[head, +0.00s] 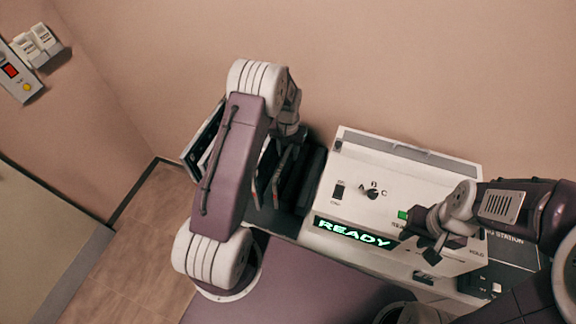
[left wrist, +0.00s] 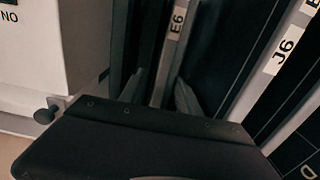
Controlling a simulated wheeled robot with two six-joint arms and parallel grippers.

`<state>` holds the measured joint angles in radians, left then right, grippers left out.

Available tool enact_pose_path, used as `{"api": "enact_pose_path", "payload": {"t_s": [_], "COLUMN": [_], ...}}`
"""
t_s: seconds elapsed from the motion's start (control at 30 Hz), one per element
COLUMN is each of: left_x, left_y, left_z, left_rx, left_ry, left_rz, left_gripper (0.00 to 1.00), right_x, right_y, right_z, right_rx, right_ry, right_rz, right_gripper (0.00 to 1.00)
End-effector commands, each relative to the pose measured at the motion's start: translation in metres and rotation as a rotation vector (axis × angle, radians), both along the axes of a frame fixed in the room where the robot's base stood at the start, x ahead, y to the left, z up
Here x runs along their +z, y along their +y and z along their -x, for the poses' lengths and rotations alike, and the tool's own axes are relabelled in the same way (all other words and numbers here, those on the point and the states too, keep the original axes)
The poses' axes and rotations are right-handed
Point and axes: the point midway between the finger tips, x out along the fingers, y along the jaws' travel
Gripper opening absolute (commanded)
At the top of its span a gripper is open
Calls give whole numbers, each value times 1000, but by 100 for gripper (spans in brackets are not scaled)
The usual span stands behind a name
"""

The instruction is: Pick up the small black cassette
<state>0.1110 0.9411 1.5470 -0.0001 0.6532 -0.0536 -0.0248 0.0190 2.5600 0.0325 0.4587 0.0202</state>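Several thin cassettes stand upright in a dark rack (head: 265,219), partly hidden behind my left arm in the head view. In the left wrist view, a narrow cassette labelled E6 (left wrist: 170,50) stands between the two fingers of my left gripper (left wrist: 158,92). The fingers are apart, one on each side of its edge; contact cannot be told. A larger cassette labelled J6 (left wrist: 283,52) stands to its right. I cannot tell for certain which one is the small black cassette. My right gripper (head: 433,246) hangs over the front of the white machine; its finger opening is unclear.
The white machine (head: 350,160) stands right of the rack, with a lit READY display (head: 355,232) and a green button (head: 403,215). A wall runs close behind. A wall panel (head: 15,75) is at the far left. Tiled floor (head: 130,240) is clear at left.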

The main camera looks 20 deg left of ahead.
Motion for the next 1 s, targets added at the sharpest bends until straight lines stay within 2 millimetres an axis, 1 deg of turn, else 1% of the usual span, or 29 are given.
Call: {"api": "enact_pose_path", "payload": {"t_s": [0.07,0.17,0.2,0.23,1.0], "left_x": [0,0,0,0,1], "left_y": [0,0,0,0,0], "left_z": [0,0,0,0,0], "left_rx": [0,0,0,0,0], "left_ry": [0,0,0,0,-1], "left_rz": [0,0,0,0,0], "left_gripper": [39,14,3,0,0], "right_x": [0,-1,-1,-1,0], "right_y": [0,0,0,0,0], "right_z": [0,0,0,0,0], "right_rx": [0,0,0,0,0], "right_ry": [0,0,0,0,0], "right_rz": [0,0,0,0,0], "right_gripper": [31,31,31,31,31]}}
